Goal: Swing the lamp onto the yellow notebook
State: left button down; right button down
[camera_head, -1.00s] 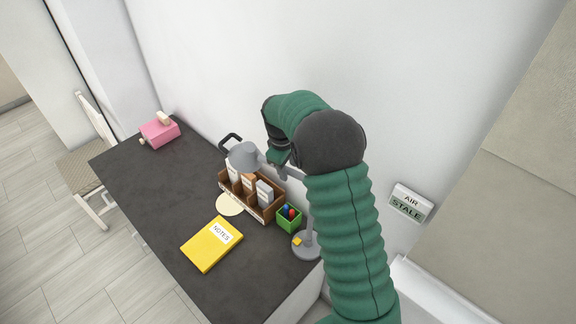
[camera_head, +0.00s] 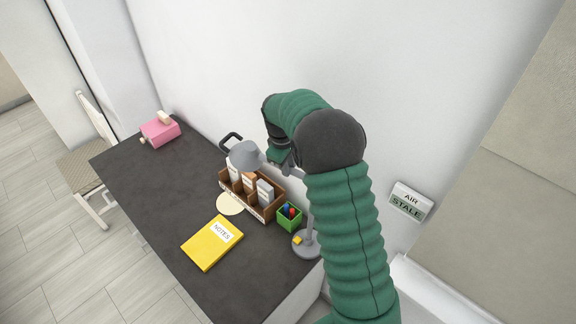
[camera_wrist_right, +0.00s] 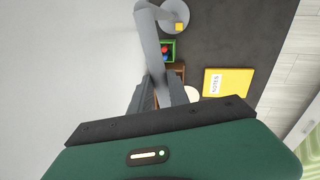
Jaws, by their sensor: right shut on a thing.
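The grey desk lamp has its round base (camera_head: 306,246) at the near right end of the dark desk and its shade (camera_head: 245,155) over the brown organizer. A pale light patch (camera_head: 230,204) lies on the desk, beside the yellow notebook. The yellow notebook (camera_head: 212,243), labelled NOTES, lies flat left of the base; it also shows in the right wrist view (camera_wrist_right: 237,84). My right gripper (camera_head: 288,167) is shut on the lamp's arm; in the right wrist view its fingers (camera_wrist_right: 166,92) flank the grey arm (camera_wrist_right: 151,45). The left gripper is out of view.
A brown organizer (camera_head: 266,214) with upright files stands against the wall. A green pen box (camera_head: 289,221) stands between it and the lamp base. A pink object (camera_head: 160,133) is at the far end. The desk's left middle is bare. A chair (camera_head: 88,165) stands beyond.

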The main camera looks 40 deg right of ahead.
jog(key=shift+s+a+f, duration=0.15)
jog(key=shift+s+f, duration=0.05)
dwell(0.7)
jog(key=shift+s+a+n+t+y, duration=0.15)
jog(key=shift+s+a+n, duration=0.4)
jog(key=shift+n, duration=0.45)
jog(key=shift+s+a+n+t+y, duration=0.1)
jog(key=shift+s+a+n+t, duration=0.15)
jog(key=shift+a+n, duration=0.6)
jog(key=shift+s+a+n+t+y, duration=0.1)
jog(key=shift+s+a+n, duration=0.4)
jog(key=shift+n, duration=0.65)
jog(key=c, duration=1.3)
grip_release()
jog(key=shift+o, duration=0.2)
jog(key=shift+w+d, duration=0.1)
